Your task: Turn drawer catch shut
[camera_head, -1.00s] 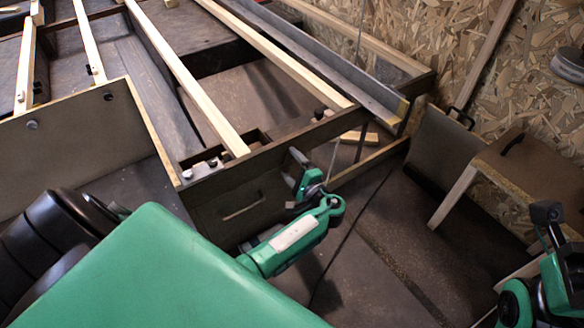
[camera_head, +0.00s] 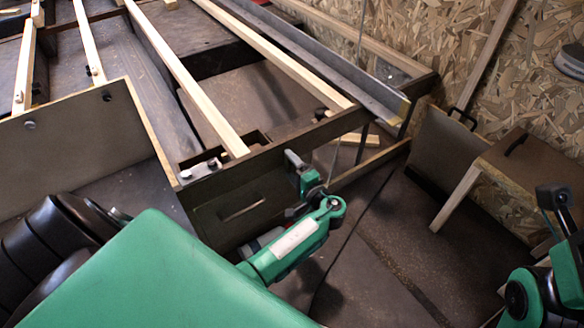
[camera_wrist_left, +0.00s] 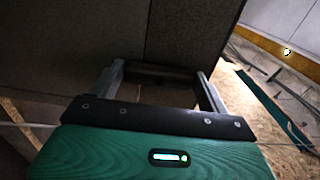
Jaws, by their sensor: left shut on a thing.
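The drawer front (camera_head: 240,204) is a dark panel with a slot-like pull, set under a dark frame rail. My left gripper (camera_head: 292,158) is at the right end of this panel, just below the rail. In the left wrist view its two grey fingers (camera_wrist_left: 160,82) stand on either side of a dark bar (camera_wrist_left: 160,69), which appears to be the drawer catch. The gripper is shut on it. In the head view the catch is hidden by the gripper, so its angle cannot be told. My right gripper (camera_head: 553,196) is at the right edge, away from the drawer; its jaws are unclear.
Pale wooden slats (camera_head: 185,75) cross the frame above the drawer. A brown panel (camera_head: 75,135) stands at the left. A small brown stool-like piece (camera_head: 530,165) and a panel with a black handle (camera_head: 440,145) stand by the chipboard wall (camera_head: 520,60). The floor right of the drawer is mostly clear.

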